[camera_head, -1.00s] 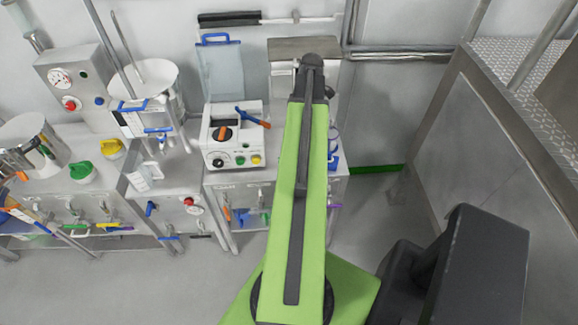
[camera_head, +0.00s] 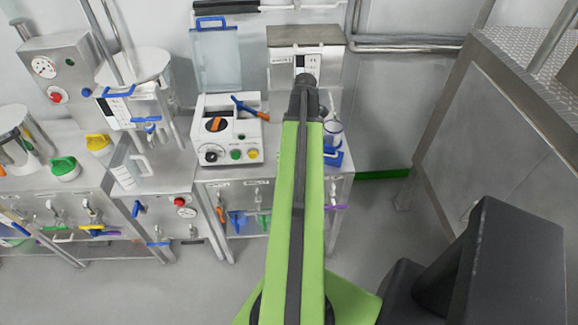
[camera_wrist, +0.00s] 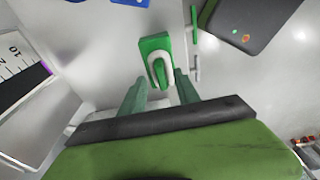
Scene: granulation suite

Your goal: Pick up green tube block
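In the wrist view a green block (camera_wrist: 149,44) with a white curved tube-like part on it lies just ahead of my gripper (camera_wrist: 161,76). My gripper's two greenish fingers are apart, one toward each side of the block's near end. Nothing shows held between them. I cannot tell whether either finger touches the block. In the head view my green arm covers the middle of the bench, and the green block and my fingers are hidden behind it.
A white device (camera_head: 228,140) with knobs stands left of my arm; a blue item (camera_head: 333,158) sits right of it. The wrist view shows a dark panel (camera_wrist: 240,22), a thin green bar (camera_wrist: 195,22) and a scaled object (camera_wrist: 18,70). Bare surface lies left of the block.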

